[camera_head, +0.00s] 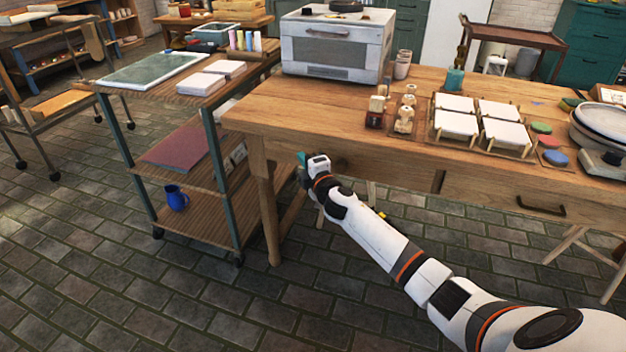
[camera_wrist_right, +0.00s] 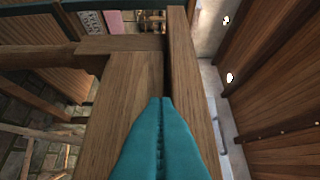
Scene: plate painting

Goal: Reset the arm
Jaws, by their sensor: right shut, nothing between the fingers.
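My right arm reaches from the lower right of the head view toward the front left of the wooden table (camera_head: 265,110). My right gripper (camera_head: 302,160) is at the end of it, beside the table's front edge and low, near the front left leg. In the right wrist view its two teal fingers (camera_wrist_right: 162,102) are pressed together with nothing between them. They point along a wooden beam (camera_wrist_right: 135,105) of the table frame; I cannot tell whether they touch it. My left gripper is not in view.
A wheeled shelf cart (camera_head: 190,185) with a blue mug (camera_head: 176,198) stands left of the table. On the table are a white kiln-like box (camera_head: 335,48), white square tiles (camera_head: 458,124) on stands, small jars and a round wheel (camera_head: 605,122). Brick floor in front is clear.

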